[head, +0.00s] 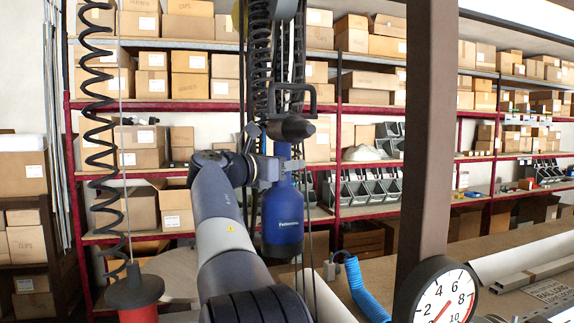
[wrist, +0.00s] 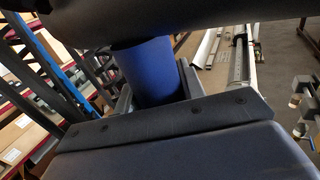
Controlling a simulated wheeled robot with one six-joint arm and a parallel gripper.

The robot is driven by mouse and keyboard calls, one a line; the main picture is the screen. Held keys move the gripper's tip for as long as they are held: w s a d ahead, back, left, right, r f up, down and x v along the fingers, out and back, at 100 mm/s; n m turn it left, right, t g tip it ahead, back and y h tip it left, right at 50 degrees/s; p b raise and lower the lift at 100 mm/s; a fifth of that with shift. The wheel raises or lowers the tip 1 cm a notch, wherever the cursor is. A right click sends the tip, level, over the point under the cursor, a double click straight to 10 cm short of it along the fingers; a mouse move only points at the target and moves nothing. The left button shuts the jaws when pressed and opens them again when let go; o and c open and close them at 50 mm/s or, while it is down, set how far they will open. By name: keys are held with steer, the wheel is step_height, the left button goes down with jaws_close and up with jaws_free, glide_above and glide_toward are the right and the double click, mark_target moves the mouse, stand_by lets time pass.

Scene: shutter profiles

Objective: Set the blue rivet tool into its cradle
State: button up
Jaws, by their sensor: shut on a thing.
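The blue rivet tool (head: 283,220) hangs upright in the middle of the head view, its dark head at the top and its blue body below. My gripper (head: 277,168) is shut on the tool at its upper body, just under the dark head. In the wrist view the blue body (wrist: 150,72) is close in front of the camera, between dark parts above and below it. The gripper's fingertips are mostly hidden there. I cannot make out the cradle in either view.
A brown post (head: 428,140) with a pressure gauge (head: 440,297) stands to the right. A blue coiled hose (head: 362,290) lies by the bench (head: 455,245). A red tool (head: 135,292) hangs on a black coil at the left. Shelves of boxes (head: 190,87) fill the back.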

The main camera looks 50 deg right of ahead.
jaws_close()
step_height(320, 180, down, 57)
steer(key=b, duration=2.7)
steer(key=shift+b, duration=0.35)
steer(key=shift+f, duration=0.15)
steer(key=o, duration=0.7)
jaws_free()
steer(key=shift+o, duration=1.2)
steer(key=shift+a, duration=0.1)
steer(key=a, duration=1)
steer(key=shift+w+a, duration=0.2)
steer(key=shift+a, duration=0.15)
